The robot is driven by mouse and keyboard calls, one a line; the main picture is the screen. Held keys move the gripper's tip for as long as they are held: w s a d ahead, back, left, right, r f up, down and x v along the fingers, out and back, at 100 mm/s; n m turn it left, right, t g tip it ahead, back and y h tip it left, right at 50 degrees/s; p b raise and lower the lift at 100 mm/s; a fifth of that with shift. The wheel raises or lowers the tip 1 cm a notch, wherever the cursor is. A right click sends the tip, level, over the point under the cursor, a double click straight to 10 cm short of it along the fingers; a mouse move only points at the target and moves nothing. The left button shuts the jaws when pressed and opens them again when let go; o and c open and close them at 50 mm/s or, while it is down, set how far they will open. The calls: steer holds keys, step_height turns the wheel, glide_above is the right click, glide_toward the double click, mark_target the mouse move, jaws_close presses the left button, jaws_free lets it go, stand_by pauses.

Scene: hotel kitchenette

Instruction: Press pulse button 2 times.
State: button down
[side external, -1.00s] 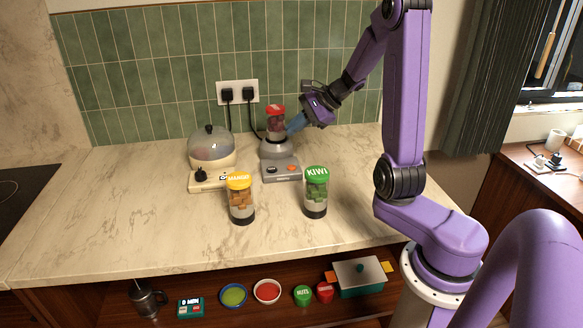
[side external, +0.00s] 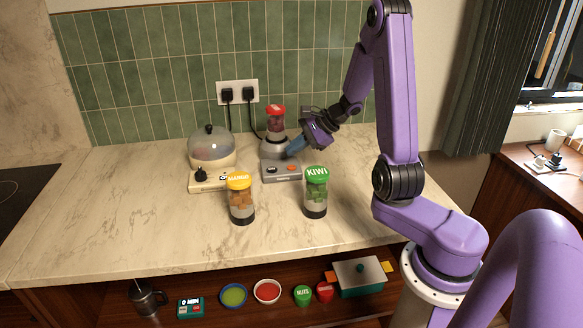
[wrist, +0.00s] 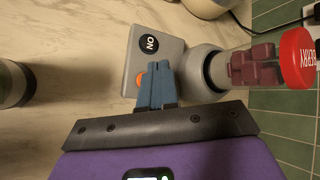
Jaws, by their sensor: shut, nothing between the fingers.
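The blender (side external: 275,149) stands at the back of the counter, its grey base in front and a red-lidded jar of dark red cubes (side external: 276,122) upright on it. I cannot read a pulse label. My gripper (side external: 290,153) is shut and empty, pointing down at the base from the right. In the wrist view its blue fingertips (wrist: 155,68) are right beside the orange button and partly hide it; contact cannot be told.
A mango jar (side external: 240,200) and a kiwi jar (side external: 316,193) stand in front of the blender. A domed cooker (side external: 210,150) is to its left. Plugs and cords (side external: 240,92) are on the wall behind. The front left counter is clear.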

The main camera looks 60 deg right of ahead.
steer(key=shift+f, duration=1.15)
steer(key=shift+f, duration=0.1)
stand_by(1.2)
steer(key=shift+f, duration=0.35)
steer(key=shift+f, duration=0.35)
stand_by(0.6)
steer(key=shift+r, duration=0.8)
steer(key=shift+r, duration=2.5)
